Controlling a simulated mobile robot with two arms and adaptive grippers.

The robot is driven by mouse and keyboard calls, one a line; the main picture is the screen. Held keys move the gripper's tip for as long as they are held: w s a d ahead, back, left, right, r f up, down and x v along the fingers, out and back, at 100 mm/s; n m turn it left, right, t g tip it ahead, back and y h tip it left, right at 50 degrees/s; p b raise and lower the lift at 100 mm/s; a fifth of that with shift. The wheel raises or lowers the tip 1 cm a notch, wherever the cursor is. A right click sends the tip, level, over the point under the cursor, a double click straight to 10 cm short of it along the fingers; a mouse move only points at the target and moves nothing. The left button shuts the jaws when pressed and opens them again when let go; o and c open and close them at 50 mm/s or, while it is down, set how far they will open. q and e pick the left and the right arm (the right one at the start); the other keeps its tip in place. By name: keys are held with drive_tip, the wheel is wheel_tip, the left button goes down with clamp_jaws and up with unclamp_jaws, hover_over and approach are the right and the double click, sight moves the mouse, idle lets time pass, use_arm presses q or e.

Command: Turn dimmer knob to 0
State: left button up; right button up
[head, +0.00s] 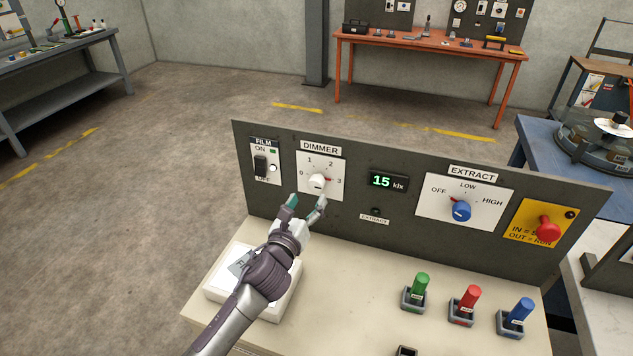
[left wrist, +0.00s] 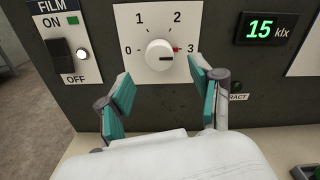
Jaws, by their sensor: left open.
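The white dimmer knob (head: 317,183) sits on a white plate (head: 331,163) marked 0, 1, 2 and 3, on the upright dark panel. In the left wrist view the knob (left wrist: 160,53) has a red mark on its right side, beside the 3. A small dark line shows low on its face. My left gripper (head: 306,201) is open and empty, just in front of and below the knob. In the left wrist view the gripper's teal-padded fingers (left wrist: 162,80) stand apart on either side below the knob, with no visible contact. My right gripper is not in view.
A display (head: 382,181) right of the dimmer reads 15 klx. The FILM switch (head: 260,165) is to its left. A blue EXTRACT knob (head: 461,211) and a red button (head: 548,230) are farther right. Green (head: 421,284), red and blue handles stand on the console top.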

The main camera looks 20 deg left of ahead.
sight(315, 188)
use_arm(q)
drive_tip(key=w, duration=0.7)
drive_tip(key=shift+w+d, duration=0.1)
drive_tip(key=shift+w, duration=0.1)
drive_tip(key=shift+c, duration=0.2)
drive_tip(key=c, duration=1.1)
